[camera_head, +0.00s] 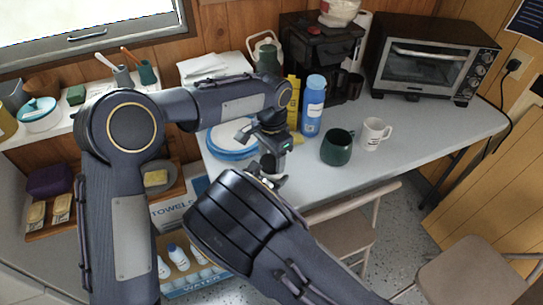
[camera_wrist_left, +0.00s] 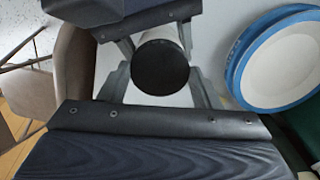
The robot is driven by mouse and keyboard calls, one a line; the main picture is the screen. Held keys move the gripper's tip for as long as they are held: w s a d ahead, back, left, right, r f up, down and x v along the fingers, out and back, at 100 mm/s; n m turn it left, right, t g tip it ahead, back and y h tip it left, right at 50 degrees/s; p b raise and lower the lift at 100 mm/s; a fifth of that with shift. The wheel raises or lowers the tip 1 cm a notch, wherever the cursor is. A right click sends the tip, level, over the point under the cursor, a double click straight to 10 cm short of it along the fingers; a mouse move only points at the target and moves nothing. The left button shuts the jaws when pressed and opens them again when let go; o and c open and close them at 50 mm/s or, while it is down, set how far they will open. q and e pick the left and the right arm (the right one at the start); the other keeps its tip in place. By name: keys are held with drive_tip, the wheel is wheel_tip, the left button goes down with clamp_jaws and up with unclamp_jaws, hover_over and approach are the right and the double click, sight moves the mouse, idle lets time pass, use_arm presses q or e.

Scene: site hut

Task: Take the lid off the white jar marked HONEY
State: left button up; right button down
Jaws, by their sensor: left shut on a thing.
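My left gripper (camera_head: 272,163) is low over the front edge of the table, at the middle of the head view. In the left wrist view its fingers (camera_wrist_left: 160,85) stand on both sides of a round black lid (camera_wrist_left: 160,66), and it is shut on it. A pale jar body (camera_wrist_left: 186,36) shows just behind the lid; its label is not visible. I cannot tell whether lid and jar are apart. My right arm crosses the front of the head view, its end close to my left gripper.
Blue-rimmed plates (camera_head: 228,143), a blue bottle (camera_head: 312,106), a green mug (camera_head: 337,148) and a white mug (camera_head: 374,134) stand near the grippers. A coffee maker and toaster oven (camera_head: 428,70) are behind. A chair (camera_head: 345,222) stands in front.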

sight(272, 162)
use_arm(q)
drive_tip(key=shift+r, duration=0.1)
drive_tip(key=shift+r, duration=1)
drive_tip(key=shift+r, duration=2)
use_arm(e)
drive_tip(key=shift+c, duration=2.2)
unclamp_jaws()
